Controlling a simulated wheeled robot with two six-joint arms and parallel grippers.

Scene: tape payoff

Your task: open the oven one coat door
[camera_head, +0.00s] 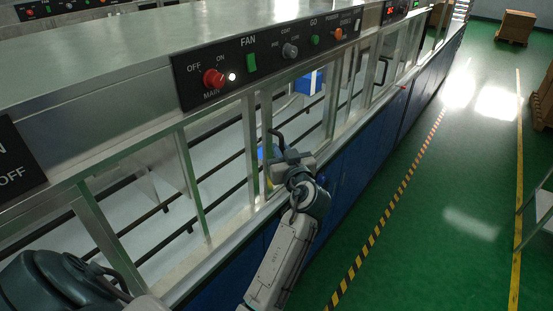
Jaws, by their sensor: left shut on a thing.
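A glass door (308,107) in a metal frame stands in the front of the long machine, below the control panel. I take it as the oven one coat door, but I see no label on it. A black handle (275,136) rises at its left side. My left gripper (278,160) is at this handle and shut on it. The fingers and the lower part of the handle are mostly hidden by the gripper body. I cannot tell whether the door is fully closed or slightly ajar. My right gripper is not in view.
The control panel (262,58) with a red main knob (213,78) and several buttons is above the doors. Another black handle (381,71) is farther along. Blue cabinets (350,172) line the base.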

